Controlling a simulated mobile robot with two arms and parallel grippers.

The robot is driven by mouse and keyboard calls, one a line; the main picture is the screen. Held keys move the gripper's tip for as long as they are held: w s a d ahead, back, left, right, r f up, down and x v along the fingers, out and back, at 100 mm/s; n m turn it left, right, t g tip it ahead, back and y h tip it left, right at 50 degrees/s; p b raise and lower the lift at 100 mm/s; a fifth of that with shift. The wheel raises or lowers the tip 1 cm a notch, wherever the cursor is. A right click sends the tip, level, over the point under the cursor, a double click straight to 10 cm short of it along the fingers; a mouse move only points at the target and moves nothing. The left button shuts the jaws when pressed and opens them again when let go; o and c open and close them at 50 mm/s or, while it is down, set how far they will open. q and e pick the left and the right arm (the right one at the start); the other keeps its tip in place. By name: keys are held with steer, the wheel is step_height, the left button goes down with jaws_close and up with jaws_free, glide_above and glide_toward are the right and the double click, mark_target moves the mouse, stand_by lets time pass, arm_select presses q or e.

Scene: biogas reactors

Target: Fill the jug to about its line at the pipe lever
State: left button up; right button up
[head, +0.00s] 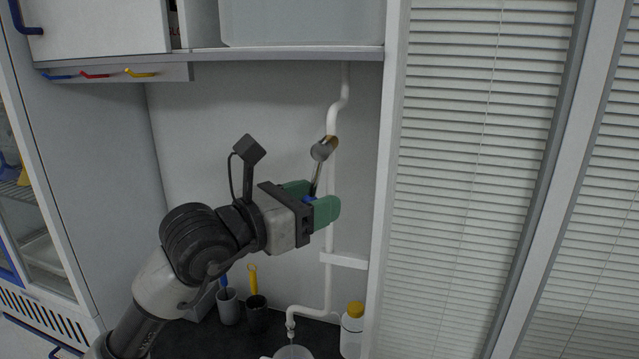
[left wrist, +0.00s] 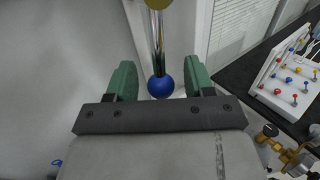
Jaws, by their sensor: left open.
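The pipe lever (head: 317,177) is a metal rod hanging from a valve (head: 323,149) on the white pipe (head: 329,235). Its blue ball knob (left wrist: 160,87) is at its lower end. My left gripper (head: 312,199) is open, with its green fingers on either side of the knob; it also shows in the left wrist view (left wrist: 160,80). Small gaps seem to show beside the knob there. A pale jug (head: 292,352) stands under the pipe outlet (head: 290,326), cut off by the bottom edge. Its line and contents cannot be made out. My right gripper is out of view.
A white bottle with a yellow cap (head: 352,332) stands right of the jug. Two cups (head: 229,308) (head: 257,316) holding brushes stand left. A shelf (head: 230,54) spans above. A window blind (head: 480,150) is at right. A panel with coloured knobs (left wrist: 290,75) shows in the wrist view.

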arm_select(q)
steer(key=shift+w+d, duration=0.4)
steer(key=shift+d, duration=0.15)
jaws_close()
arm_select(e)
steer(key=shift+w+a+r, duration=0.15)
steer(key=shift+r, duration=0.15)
arm_select(q)
steer(key=shift+a, duration=0.1)
